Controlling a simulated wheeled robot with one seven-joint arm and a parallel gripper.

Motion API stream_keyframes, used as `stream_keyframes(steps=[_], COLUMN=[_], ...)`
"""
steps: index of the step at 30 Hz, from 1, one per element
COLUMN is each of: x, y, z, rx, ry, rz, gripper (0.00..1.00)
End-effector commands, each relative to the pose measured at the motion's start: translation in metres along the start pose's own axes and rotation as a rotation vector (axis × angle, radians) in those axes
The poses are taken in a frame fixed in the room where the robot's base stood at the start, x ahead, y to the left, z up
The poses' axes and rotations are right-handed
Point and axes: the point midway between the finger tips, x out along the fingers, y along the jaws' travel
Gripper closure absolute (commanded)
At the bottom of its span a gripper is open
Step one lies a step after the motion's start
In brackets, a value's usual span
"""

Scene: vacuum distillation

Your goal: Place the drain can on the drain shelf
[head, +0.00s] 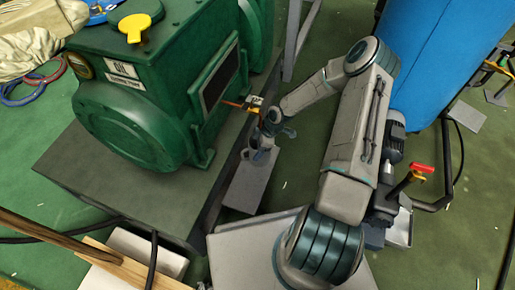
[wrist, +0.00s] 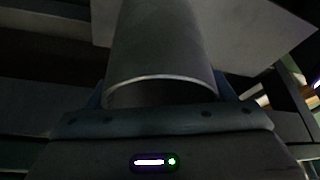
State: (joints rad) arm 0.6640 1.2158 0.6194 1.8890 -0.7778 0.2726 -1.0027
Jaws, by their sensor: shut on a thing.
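My gripper (head: 264,152) is low beside the base of the green machine, under its small drain fitting (head: 254,104). In the wrist view my gripper (wrist: 162,98) is shut on a plain grey cylinder, the drain can (wrist: 160,45). The can's near rim faces the camera and its far end runs out of the top of the picture. In the head view the can is small and partly hidden by my gripper. A flat grey plate, apparently the drain shelf (head: 247,190), lies just below the gripper; it also shows behind the can in the wrist view (wrist: 250,38). I cannot tell whether can and plate touch.
The green machine (head: 150,110) stands on a dark plinth (head: 110,185) close left of my gripper. A blue tank (head: 435,55) and a pump with a red-handled valve (head: 422,169) stand to the right. A wooden bar (head: 60,240) and black cables lie at lower left.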

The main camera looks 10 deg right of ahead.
Motion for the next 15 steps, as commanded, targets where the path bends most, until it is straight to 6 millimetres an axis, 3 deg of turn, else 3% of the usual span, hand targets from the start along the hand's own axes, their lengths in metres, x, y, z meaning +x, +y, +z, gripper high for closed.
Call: stream_keyframes(steps=[11, 12, 13, 15], x=[0.0052, 0.0040, 0.0039, 0.0039], y=[0.0000, -0.0001, -0.0002, -0.0002], z=[0.0020, 0.0017, 0.0017, 0.0016], rx=[-0.001, -0.001, -0.001, -0.001], ry=[0.000, 0.000, 0.000, 0.000], rz=[0.000, 0.000, 0.000, 0.000], gripper=[0.53, 0.13, 0.05, 0.03])
